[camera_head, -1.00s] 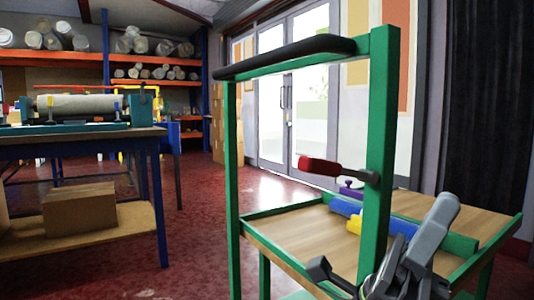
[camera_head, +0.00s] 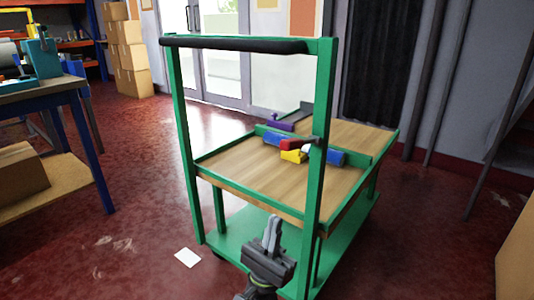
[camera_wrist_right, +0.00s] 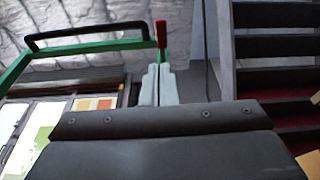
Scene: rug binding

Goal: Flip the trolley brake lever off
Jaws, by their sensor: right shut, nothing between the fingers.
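The trolley has a green frame (camera_head: 186,150), a black push handle (camera_head: 240,45) and a wooden top (camera_head: 240,172). Its red brake lever (camera_head: 297,145) sits on the right post and sticks out to the left, roughly level. My right gripper (camera_head: 273,228) is low in front of the trolley, below the lever and apart from it, fingers pointing up. It is shut and empty. In the right wrist view the red lever (camera_wrist_right: 161,33) shows just beyond the closed fingertips (camera_wrist_right: 158,70), with the handle (camera_wrist_right: 90,32) at upper left. My left gripper is out of view.
On the trolley top lie a blue roll (camera_head: 335,157), a yellow piece (camera_head: 293,156) and a purple piece (camera_head: 281,125). A green lower shelf (camera_head: 345,240) is beneath. A workbench (camera_head: 40,95) stands at left, a cardboard box (camera_head: 516,250) at right. Red floor is open between.

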